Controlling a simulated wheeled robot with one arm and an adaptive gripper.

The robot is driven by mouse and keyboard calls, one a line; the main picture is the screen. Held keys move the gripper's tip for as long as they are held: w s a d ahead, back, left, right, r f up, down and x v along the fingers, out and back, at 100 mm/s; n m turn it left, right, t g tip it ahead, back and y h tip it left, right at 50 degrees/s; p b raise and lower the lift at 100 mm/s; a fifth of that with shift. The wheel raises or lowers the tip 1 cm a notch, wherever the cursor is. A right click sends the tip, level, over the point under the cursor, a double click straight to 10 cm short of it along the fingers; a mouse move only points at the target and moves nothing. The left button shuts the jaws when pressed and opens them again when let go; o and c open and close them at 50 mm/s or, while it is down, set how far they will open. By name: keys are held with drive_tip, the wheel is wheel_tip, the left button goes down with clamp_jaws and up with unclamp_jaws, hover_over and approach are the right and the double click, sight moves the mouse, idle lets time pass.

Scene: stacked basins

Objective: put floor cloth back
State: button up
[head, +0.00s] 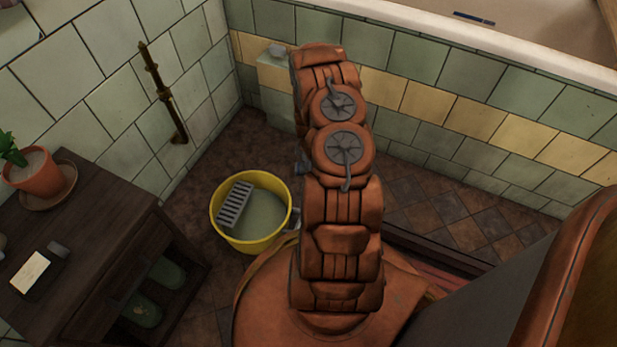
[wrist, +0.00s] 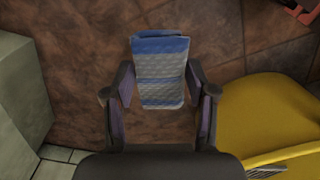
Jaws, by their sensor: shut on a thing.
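The floor cloth (wrist: 160,72) is a folded blue and grey-white striped piece in the wrist view. My gripper (wrist: 160,88) is shut on it, with one dark finger along each side. The brown tiled floor shows behind the cloth; I cannot tell how high above the floor it is held. In the head view my arm hides the gripper and the cloth. A yellow bucket (head: 225,235) with a grey slotted wringer (head: 235,204) stands on the floor left of my arm. The bucket (wrist: 265,110) also shows at the lower right of the wrist view.
A pale green block (wrist: 20,90) stands left of the gripper in the wrist view. A dark wooden cabinet (head: 110,215) with a potted plant (head: 38,172) and green slippers (head: 155,290) is at the left. Tiled walls meet in the corner, and a bathtub rim (head: 450,30) runs along the right.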

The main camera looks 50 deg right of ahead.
drive_tip(key=shift+w+f+b, duration=0.1)
drive_tip(key=shift+f+b, duration=1.05)
drive_tip(key=shift+f, duration=1.65)
drive_tip(key=shift+f, duration=0.15)
drive_tip(key=o, duration=1.1)
wheel_tip(320, 180, up, 12)
drive_tip(key=p, duration=0.4)
drive_tip(key=shift+r+p, duration=0.2)
drive_tip(key=shift+p, duration=0.2)
drive_tip(key=s+a+r+m+g, duration=0.1)
drive_tip(key=a+r+m, duration=0.1)
drive_tip(key=a+r, duration=1)
drive_tip(key=s+a+r+m+g, duration=0.1)
drive_tip(key=a+r+m, duration=0.1)
drive_tip(key=a+r, duration=1.05)
drive_tip(key=s+a+r+m, duration=0.1)
drive_tip(key=s+a+r, duration=0.3)
drive_tip(key=s+r, duration=0.2)
drive_tip(key=s+a+r+m+g, duration=0.1)
drive_tip(key=s+a+r, duration=0.3)
drive_tip(key=s, duration=0.5)
drive_tip(key=s+a+r+m, duration=0.1)
drive_tip(key=s+a+r, duration=0.3)
drive_tip(key=s+r, duration=0.3)
drive_tip(key=shift+s+a+r+m, duration=0.3)
drive_tip(key=shift+s+a+r, duration=0.1)
